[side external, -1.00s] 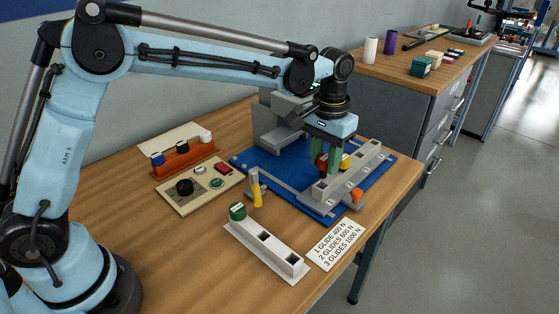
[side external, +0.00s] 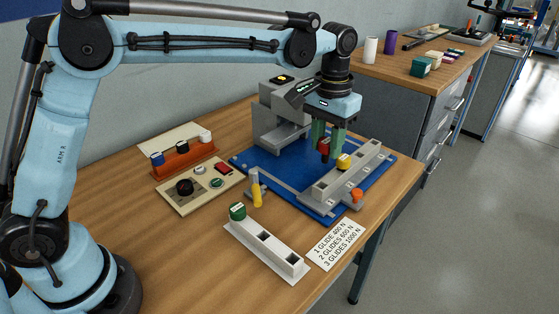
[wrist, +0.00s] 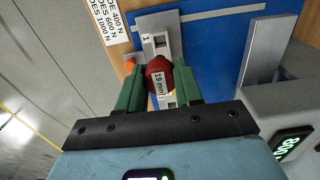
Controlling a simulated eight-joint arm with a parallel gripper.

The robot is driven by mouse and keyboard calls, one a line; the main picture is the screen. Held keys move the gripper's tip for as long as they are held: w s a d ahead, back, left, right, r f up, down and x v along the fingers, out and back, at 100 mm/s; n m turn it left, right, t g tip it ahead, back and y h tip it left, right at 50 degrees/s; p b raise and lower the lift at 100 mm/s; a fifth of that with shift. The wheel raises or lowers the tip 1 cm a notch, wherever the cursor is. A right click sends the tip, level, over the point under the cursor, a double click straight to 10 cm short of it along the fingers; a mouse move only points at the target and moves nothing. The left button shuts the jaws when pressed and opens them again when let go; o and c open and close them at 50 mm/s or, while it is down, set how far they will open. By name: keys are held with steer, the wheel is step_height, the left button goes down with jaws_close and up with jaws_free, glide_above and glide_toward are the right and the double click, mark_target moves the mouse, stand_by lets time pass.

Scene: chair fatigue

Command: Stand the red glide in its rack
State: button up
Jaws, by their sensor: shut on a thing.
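The red glide (side external: 324,148) is gripped between the green fingers of my gripper (side external: 326,139), above the grey slotted block. In the wrist view the red glide (wrist: 158,76), with a "19 mm" label, sits between the two green fingers (wrist: 160,88). The white rack (side external: 268,247) lies on the table at the front. A green glide (side external: 237,211) stands at its far-left end, and its other square openings look empty. A yellow glide (side external: 344,160) stands in the grey block (side external: 328,184), just right of and below the red one.
The blue plate (side external: 277,172) carries the grey block, a grey machine (side external: 280,120) and an orange knob (side external: 357,194). A control panel (side external: 186,201) and orange rack (side external: 184,158) are at left.

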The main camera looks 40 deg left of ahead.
mark_target(327, 141)
steer(key=shift+r, duration=2.95)
steer(key=s+d+f, duration=0.1)
steer(key=s+d, duration=0.2)
steer(key=s, duration=0.5)
steer(key=s+d+f, duration=0.1)
steer(key=s+d, duration=0.3)
steer(key=s, duration=0.5)
steer(key=shift+s, duration=0.3)
steer(key=shift+f, duration=2.7)
steer(key=shift+f, duration=0.1)
steer(key=shift+f, duration=2.75)
steer(key=shift+f, duration=1.75)
